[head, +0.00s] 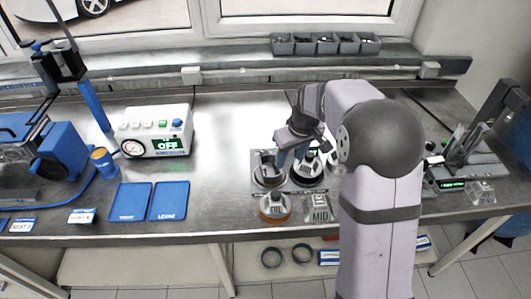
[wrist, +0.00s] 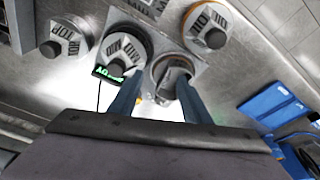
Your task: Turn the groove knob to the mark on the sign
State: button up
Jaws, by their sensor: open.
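A round grey knob with a raised dark grip bar (wrist: 172,73) sits on a metal plate, between and just beyond my fingertips in the wrist view. It appears to be the groove knob; its mark is not readable. In the head view it shows at the plate's left (head: 268,172). My gripper (wrist: 161,80) is open, its two blue fingers either side of the knob's near edge; contact cannot be told. In the head view my gripper (head: 283,158) is above the plate. A small sign reading MID (head: 318,213) stands in front of the plate.
A green display (wrist: 111,73) is beside the knob.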

jog(key=n+t, duration=0.1)
send_near(264, 152)
jog(key=s+d, duration=0.3)
jog(key=d, duration=0.1)
jog(key=shift+y, duration=0.8)
jog(key=w+a, duration=0.1)
jog(key=w+a+f+b, duration=0.1)
jog(key=w+a, duration=0.1)
jog(key=shift+f, duration=0.15)
jog(key=shift+p+x, duration=1.45)
jog(key=shift+x, duration=2.15)
jog(key=shift+d, duration=0.1)
jog(key=c, duration=1)
